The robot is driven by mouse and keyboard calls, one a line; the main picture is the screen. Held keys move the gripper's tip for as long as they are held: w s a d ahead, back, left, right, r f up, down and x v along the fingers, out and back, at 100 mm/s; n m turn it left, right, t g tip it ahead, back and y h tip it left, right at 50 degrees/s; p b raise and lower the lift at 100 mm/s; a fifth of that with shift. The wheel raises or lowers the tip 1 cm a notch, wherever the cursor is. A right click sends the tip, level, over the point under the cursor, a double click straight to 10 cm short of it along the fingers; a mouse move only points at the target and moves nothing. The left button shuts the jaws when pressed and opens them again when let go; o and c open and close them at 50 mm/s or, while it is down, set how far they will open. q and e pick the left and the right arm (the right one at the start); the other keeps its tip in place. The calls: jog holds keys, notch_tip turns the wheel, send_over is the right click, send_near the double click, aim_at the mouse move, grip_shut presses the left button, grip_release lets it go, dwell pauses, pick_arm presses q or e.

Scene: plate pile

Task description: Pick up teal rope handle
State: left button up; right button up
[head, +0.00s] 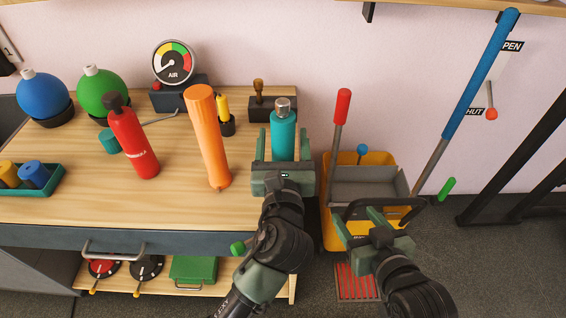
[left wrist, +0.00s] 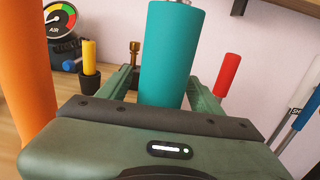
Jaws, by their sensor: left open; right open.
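Two teal things show. A teal cylinder with a metal top (head: 283,135) stands upright near the right end of the workbench; it also shows in the left wrist view (left wrist: 168,55). A short teal grip (head: 109,141) with a thin grey rod or cord lies at the bench's back left. I cannot make out a rope on either. My left gripper (head: 282,145) is open, its fingers on both sides of the upright cylinder; contact is unclear.
An orange cylinder (head: 207,135) and red bottle (head: 132,140) stand left of my left gripper. A stamp holder (head: 272,105) is behind. The bench front (head: 110,208) is clear.

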pick_arm(q)
jog(key=shift+w, duration=0.35)
pick_arm(e)
jog(key=shift+w+a+r+t, duration=0.1)
jog(key=shift+w+r+t, duration=0.2)
jog(key=shift+r, duration=0.15)
pick_arm(q)
jog(key=shift+r, duration=0.1)
grip_shut()
jog(key=shift+r, duration=0.1)
pick_arm(e)
jog(key=shift+s+f, duration=0.1)
